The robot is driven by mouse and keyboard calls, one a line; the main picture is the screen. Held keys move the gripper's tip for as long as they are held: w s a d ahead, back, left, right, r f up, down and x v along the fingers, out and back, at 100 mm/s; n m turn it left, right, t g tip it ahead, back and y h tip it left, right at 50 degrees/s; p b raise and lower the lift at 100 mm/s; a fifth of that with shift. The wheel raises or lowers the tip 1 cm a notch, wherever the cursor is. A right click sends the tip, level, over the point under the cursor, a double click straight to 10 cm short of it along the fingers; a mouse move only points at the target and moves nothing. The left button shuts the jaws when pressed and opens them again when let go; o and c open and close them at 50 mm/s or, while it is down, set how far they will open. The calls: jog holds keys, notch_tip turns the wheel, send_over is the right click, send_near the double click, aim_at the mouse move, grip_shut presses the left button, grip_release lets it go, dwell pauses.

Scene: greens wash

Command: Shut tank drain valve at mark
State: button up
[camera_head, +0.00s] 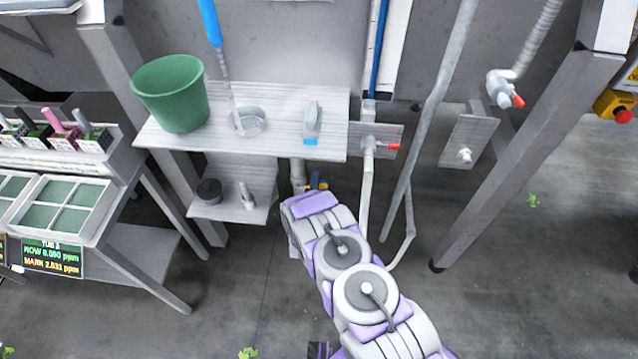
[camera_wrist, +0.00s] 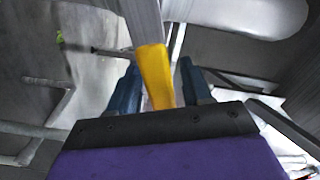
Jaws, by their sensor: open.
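A yellow valve lever (camera_wrist: 155,75) stands between the two blue fingers of my gripper (camera_wrist: 161,80) in the wrist view. The jaws are open, with a finger on each side of the lever; I cannot tell whether either touches it. In the head view, my gripper (camera_head: 314,182) is small and low under the shelf, beside a grey vertical pipe (camera_head: 298,176). A bit of the yellow lever (camera_head: 323,186) shows there; my wrist hides much around it. The valve body and any mark on it cannot be made out.
A shelf (camera_head: 270,146) with a green bucket (camera_head: 172,92) overhangs my gripper. A red-handled tap (camera_head: 388,147) and pale hoses (camera_head: 365,195) are close on the right. A tub display (camera_head: 52,258) reads NOW 0.090 ppm, MARK 2.531 ppm. Floor left of my arm is mostly clear.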

jog(key=shift+a, duration=0.15)
jog(key=shift+a, duration=0.2)
jog(key=shift+c, duration=1.3)
jog(key=shift+d, duration=0.3)
grip_shut()
jog(key=shift+d, duration=0.15)
